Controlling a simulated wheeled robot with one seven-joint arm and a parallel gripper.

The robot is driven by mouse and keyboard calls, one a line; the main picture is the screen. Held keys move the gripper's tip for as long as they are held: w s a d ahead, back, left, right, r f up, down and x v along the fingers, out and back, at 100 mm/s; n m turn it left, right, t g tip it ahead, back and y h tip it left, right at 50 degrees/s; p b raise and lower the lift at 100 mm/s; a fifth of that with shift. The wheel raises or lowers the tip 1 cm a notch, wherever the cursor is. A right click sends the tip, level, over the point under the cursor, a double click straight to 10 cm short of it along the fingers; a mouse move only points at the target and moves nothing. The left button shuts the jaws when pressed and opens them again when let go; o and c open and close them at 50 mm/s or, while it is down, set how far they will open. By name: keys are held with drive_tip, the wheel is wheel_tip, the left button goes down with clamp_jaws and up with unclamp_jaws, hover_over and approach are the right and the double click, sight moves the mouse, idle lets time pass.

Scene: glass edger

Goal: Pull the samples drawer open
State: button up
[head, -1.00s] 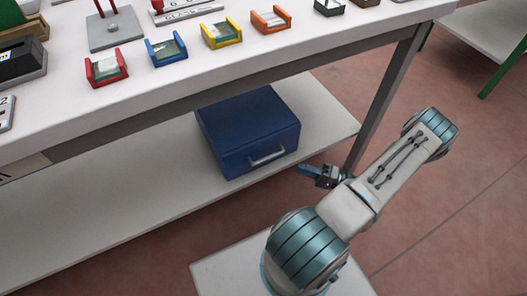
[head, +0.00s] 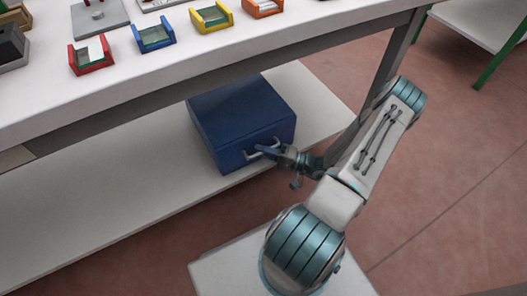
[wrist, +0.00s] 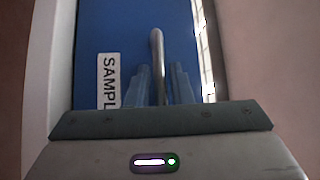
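The samples drawer (head: 231,157) is the front of a dark blue box on the lower shelf under the table. It looks flush with the box, with no gap showing. Its metal bar handle (head: 262,150) shows in the head view and also in the wrist view (wrist: 157,48). A white label reading "SAMPL" (wrist: 109,80) is on the blue front, its end hidden by my gripper. My gripper (head: 264,151) is at the handle. In the wrist view its two fingers (wrist: 160,75) stand on either side of the bar, with narrow gaps visible, so it looks open around it.
The lower shelf (head: 100,215) is bare to the left of the box. A table leg (head: 385,60) stands right of the box, behind my arm. Red, blue, yellow and orange holders (head: 211,17) are on the tabletop above. The floor in front is clear.

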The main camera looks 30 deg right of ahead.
clamp_jaws()
drive_tip(key=s+p, duration=0.2)
drive_tip(key=s, duration=1.7)
drive_tip(key=shift+s+d, duration=0.15)
drive_tip(key=shift+d, duration=0.2)
unclamp_jaws()
drive_tip(key=p+v, duration=0.2)
drive_tip(key=v, duration=1.1)
drive_tip(key=shift+s+d, duration=0.25)
drive_tip(key=shift+d, duration=0.1)
